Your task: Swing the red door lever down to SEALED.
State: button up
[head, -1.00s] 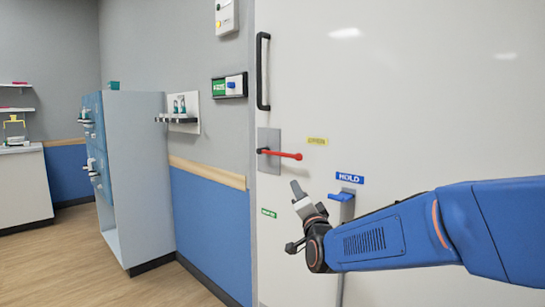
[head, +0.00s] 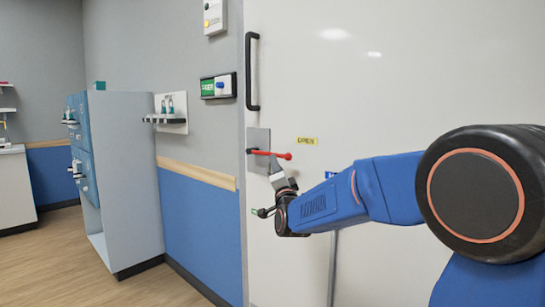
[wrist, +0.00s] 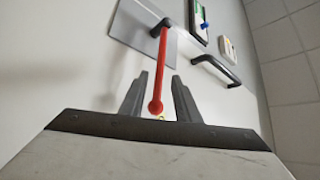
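The red door lever (head: 275,154) sticks out level to the right from its grey plate (head: 258,138) on the white door. In the wrist view the lever (wrist: 161,68) runs from its dark pivot toward me and ends in a round red knob. My gripper (head: 275,168) is just below the lever in the head view. In the wrist view my gripper (wrist: 160,76) is open, with one finger on each side of the lever and a gap showing on both sides.
A yellow label (head: 307,141) is on the door right of the lever. A black vertical door handle (head: 252,72) is above the plate. A green-and-white switch panel (head: 218,86) is on the wall to the left. My forearm hides most of a blue label.

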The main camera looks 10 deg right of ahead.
jog(key=x, duration=0.7)
jog(key=shift+w, duration=0.1)
grip_shut()
